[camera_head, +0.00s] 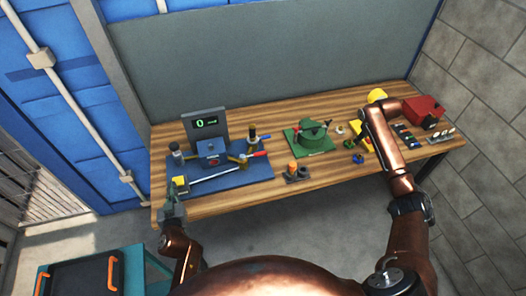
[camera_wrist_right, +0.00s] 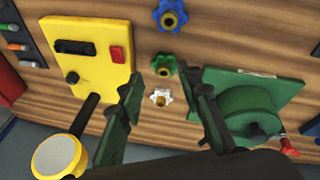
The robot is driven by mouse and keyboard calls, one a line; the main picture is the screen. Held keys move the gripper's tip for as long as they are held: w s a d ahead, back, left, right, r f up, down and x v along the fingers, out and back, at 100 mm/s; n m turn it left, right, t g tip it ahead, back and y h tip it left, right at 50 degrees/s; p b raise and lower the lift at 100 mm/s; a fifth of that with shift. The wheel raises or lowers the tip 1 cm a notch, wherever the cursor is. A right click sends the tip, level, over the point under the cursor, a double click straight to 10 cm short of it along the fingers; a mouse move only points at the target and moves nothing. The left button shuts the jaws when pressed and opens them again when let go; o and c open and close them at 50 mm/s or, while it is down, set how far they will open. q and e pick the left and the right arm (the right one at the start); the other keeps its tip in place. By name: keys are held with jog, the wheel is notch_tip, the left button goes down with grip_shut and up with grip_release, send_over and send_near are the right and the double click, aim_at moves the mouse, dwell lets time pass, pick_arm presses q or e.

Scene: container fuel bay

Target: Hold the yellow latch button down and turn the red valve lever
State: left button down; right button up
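A blue board (camera_head: 235,178) lies on the left of the wooden table. A yellow block (camera_head: 180,182), which looks like the latch button, is at its left front. A red lever (camera_head: 257,154) shows on its right side near brass fittings. My left gripper (camera_head: 173,205) is at the table's front left edge, just in front of the yellow block; a gap between them cannot be judged, nor can its fingers. My right gripper (camera_wrist_right: 168,98) is open and empty above the right part of the table, far from the blue board.
A display (camera_head: 206,123) stands behind the board. A green valve unit (camera_head: 313,138) with a red handle (camera_wrist_right: 289,147) is mid-table. A yellow panel (camera_wrist_right: 85,60) and small knobs (camera_wrist_right: 163,66) lie below my right gripper. A red box (camera_head: 424,110) is at the right.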

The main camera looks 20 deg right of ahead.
jog(key=w+a+r+n+y, duration=0.2)
jog(key=w+a+n, duration=0.1)
jog(key=a, duration=0.7)
jog(key=w+a+r+n+y, duration=0.1)
jog(key=w+a+r+n, duration=0.25)
jog(key=a, duration=0.65)
jog(key=n+g+y, duration=0.1)
jog(key=n+y, duration=0.2)
jog(key=n, duration=0.5)
send_near(262, 153)
notch_tip(262, 153, up, 3)
jog(key=shift+s+d+r+m, duration=0.15)
jog(key=shift+d+r+m, duration=0.1)
jog(key=shift+d, duration=0.2)
jog(key=shift+f, duration=0.1)
jog(key=x, duration=1.2)
jog(key=shift+s+d, duration=0.1)
jog(key=shift+d, duration=0.05)
jog(key=shift+c, duration=0.5)
grip_shut()
